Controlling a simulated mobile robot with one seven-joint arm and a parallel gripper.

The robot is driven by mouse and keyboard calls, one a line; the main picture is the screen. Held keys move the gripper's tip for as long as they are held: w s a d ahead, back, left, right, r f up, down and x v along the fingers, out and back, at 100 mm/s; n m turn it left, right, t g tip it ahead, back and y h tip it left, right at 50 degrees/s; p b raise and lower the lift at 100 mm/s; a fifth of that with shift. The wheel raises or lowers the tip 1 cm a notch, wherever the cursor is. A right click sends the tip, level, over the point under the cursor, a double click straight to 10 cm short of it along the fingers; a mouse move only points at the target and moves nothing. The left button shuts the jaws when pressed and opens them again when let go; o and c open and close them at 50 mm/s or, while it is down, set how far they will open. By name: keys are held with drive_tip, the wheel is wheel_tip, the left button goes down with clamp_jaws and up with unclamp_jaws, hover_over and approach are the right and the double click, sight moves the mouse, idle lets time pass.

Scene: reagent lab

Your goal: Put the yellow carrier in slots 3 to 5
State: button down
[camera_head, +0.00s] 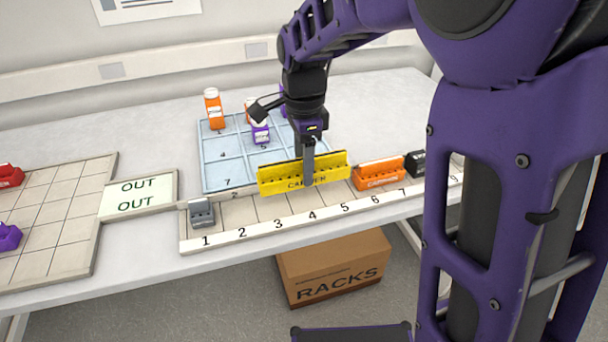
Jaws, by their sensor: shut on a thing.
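The carrier is over or at slots 3 to 5 of the numbered rail (262,232). I cannot tell whether its underside touches the rail. A grey block (202,212) sits in slot 1, and slot 2 looks empty. An orange carrier (378,174) sits around slots 6 and 7, with a black block (415,163) to its right, near slot 8.
A blue numbered grid (215,178) behind the rail holds an orange bottle (213,108) and a purple bottle (260,130). An OUT sign (139,195) and a tiled board (60,235) with red and purple blocks lie left. A RACKS box (335,268) is below the table.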

drive_tip(key=shift+f+b, duration=0.35)
drive_tip(key=shift+f, duration=1.95)
drive_tip(key=shift+f, duration=0.1)
drive_tip(key=c, duration=0.6)
unclamp_jaws()
wheel_tip(320, 180, up, 12)
drive_tip(key=shift+r+p, duration=0.15)
drive_tip(key=shift+p, duration=0.95)
